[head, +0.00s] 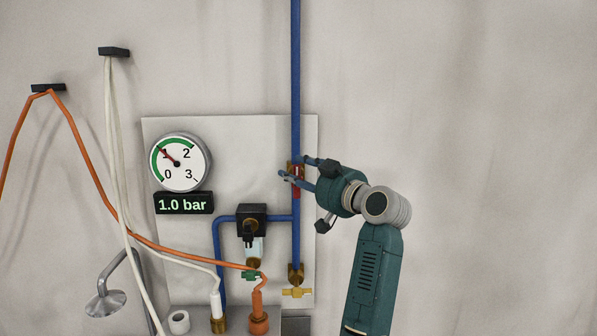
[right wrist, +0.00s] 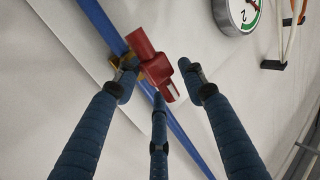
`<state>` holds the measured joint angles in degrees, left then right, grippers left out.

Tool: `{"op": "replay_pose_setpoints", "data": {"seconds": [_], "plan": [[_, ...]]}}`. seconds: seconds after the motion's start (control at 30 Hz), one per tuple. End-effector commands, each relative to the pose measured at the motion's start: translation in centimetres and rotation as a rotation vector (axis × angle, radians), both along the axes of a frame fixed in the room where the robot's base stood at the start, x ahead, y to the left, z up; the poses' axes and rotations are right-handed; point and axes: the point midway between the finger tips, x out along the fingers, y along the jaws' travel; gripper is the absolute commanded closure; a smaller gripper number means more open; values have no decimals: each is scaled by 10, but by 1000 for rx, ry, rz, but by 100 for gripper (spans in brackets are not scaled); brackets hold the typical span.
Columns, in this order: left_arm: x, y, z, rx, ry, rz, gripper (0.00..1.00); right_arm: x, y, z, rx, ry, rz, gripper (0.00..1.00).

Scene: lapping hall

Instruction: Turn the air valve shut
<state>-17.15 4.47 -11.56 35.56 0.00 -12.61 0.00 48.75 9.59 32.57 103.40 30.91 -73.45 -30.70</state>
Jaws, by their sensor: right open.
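The air valve has a red handle (head: 297,188) on a brass body (head: 301,169), set on the vertical blue pipe (head: 296,80). In the right wrist view the red handle (right wrist: 157,66) lies roughly along the blue pipe (right wrist: 104,24). My right gripper (head: 293,168) is open at the valve, reaching in from the right. In the wrist view its fingers (right wrist: 160,80) are spread around the handle, one on each side and a third below. Whether any finger touches it I cannot tell. The fingers partly hide the valve in the head view. My left gripper is out of view.
A round gauge (head: 179,163) and a display (head: 184,204) reading 1.0 bar are at left on the panel (head: 225,132). A black regulator (head: 251,222) and a yellow tap (head: 297,292) sit below the valve. Orange and white hoses hang at left. The wall at right is bare.

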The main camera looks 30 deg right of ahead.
Motion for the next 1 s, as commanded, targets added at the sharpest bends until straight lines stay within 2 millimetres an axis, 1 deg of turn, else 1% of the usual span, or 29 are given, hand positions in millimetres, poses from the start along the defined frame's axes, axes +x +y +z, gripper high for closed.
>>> {"op": "replay_pose_setpoints", "data": {"seconds": [0.07,0.1,0.3,0.47,0.67,0.87,1.0], "plan": [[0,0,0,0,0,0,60,0,0,0,0,0,0,59],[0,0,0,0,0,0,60,0,0,0,0,0,0,61],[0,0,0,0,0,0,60,0,0,0,0,0,0,100],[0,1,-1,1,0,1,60,0,0,-1,2,-1,1,100],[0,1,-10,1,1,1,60,-1,0,-4,33,-20,1,100],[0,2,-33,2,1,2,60,-2,-3,-8,124,-76,1,100],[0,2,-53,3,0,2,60,-3,-4,-11,222,-137,1,100]]}}
